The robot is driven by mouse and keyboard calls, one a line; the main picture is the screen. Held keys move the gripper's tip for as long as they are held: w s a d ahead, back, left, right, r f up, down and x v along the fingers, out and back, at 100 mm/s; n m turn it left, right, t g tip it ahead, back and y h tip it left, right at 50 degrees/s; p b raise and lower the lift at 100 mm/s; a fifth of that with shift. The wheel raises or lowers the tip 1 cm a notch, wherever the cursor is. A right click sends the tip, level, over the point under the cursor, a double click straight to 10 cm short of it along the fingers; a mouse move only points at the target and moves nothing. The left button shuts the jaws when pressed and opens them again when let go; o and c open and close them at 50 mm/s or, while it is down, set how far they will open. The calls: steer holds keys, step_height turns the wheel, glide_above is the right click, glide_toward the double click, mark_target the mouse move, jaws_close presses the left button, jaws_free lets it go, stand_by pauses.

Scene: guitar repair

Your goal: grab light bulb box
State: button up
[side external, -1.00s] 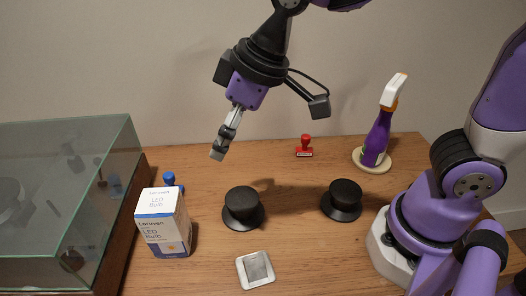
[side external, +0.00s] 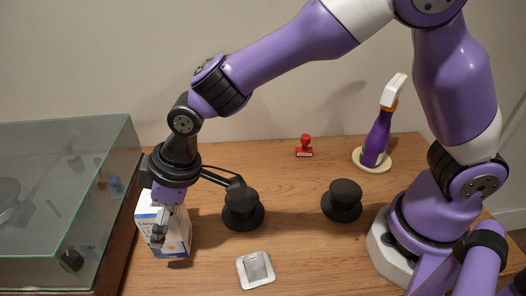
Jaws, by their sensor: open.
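The light bulb box (side external: 180,236), white with blue and orange print, stands upright on the wooden table near its left end. My gripper (side external: 158,240) points down in front of the upper part of the box in this view and covers part of its printed face. Its fingers are open. Whether they are around the box or only in front of it, I cannot tell.
A glass-covered case (side external: 60,200) stands close to the left of the box. Two black knobbed discs (side external: 243,210) (side external: 342,202), a small white-framed plate (side external: 256,270), a red stamp (side external: 304,147) and a purple spray bottle (side external: 378,138) stand on the table. The front middle is mostly clear.

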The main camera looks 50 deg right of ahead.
steer(key=shift+w+a+f, duration=0.1)
steer(key=shift+a+f, duration=0.05)
steer(key=shift+f, duration=0.2)
steer(key=c, duration=0.9)
steer(key=shift+c, duration=0.2)
